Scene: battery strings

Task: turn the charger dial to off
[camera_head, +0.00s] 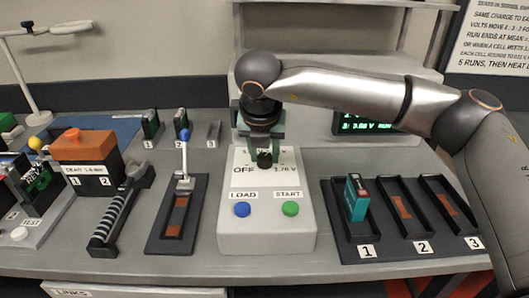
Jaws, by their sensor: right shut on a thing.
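The charger (266,238) is a pale grey box with a sloped face at the middle of the bench. Its face carries a small black dial (264,160), with "OFF" printed on its left and a voltage that looks like "3.70 V" on its right. My right gripper (264,151) comes down over the dial from above and is shut on it. The fingers hide part of the dial and the marks above it, so I cannot tell which way it points. My left gripper is not in view.
Below the dial are a blue LOAD button (242,209) and a green START button (290,208). A numbered tray (390,245) at right holds a teal cell (355,198) in slot 1. A blue-knobbed lever (184,165) stands close left. A lit display (365,123) sits behind my right arm.

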